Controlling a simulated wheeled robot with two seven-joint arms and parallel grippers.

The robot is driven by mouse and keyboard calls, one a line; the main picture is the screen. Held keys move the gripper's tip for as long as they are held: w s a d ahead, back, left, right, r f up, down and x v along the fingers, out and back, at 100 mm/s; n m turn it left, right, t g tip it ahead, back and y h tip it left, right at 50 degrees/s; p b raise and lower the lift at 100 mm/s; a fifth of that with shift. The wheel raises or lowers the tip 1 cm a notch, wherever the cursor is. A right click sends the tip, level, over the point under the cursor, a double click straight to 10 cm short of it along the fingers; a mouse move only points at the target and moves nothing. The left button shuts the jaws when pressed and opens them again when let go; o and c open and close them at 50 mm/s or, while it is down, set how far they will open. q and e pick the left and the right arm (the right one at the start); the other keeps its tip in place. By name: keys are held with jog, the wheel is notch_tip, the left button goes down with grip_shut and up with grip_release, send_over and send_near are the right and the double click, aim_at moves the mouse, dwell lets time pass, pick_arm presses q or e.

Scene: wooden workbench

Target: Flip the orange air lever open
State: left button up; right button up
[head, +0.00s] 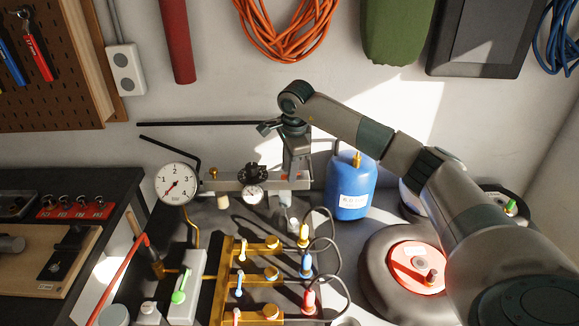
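A long orange-red bar (122,275) slants at the lower left beside the grey valve block (185,288); I cannot tell whether it is the air lever or a hose. No other clearly orange lever shows. A brass manifold (262,277) right of the block carries several small handles, including a pale yellow one (242,250) and a blue one (239,284). My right gripper (290,222) points down behind the manifold, beside the grey gauge bar. Its fingers are small and dark, so their opening is unclear. My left gripper is out of view.
A white dial gauge (176,184) stands left of the grey bar (228,181). A blue gas canister (350,186) stands right of my gripper. A dark tyre-like ring with a red hub (417,267) lies at the right. Black hoses loop beside the manifold.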

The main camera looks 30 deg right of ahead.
grip_shut()
jog(key=shift+w+d+f+m+b, duration=0.1)
jog(key=shift+w+f+m+b, duration=0.2)
jog(key=shift+m+b, duration=0.6)
jog(key=shift+w+r+m+h+b, duration=0.3)
jog(key=shift+m+b, duration=0.3)
jog(key=shift+m, duration=0.4)
grip_release()
jog(key=shift+w, duration=0.25)
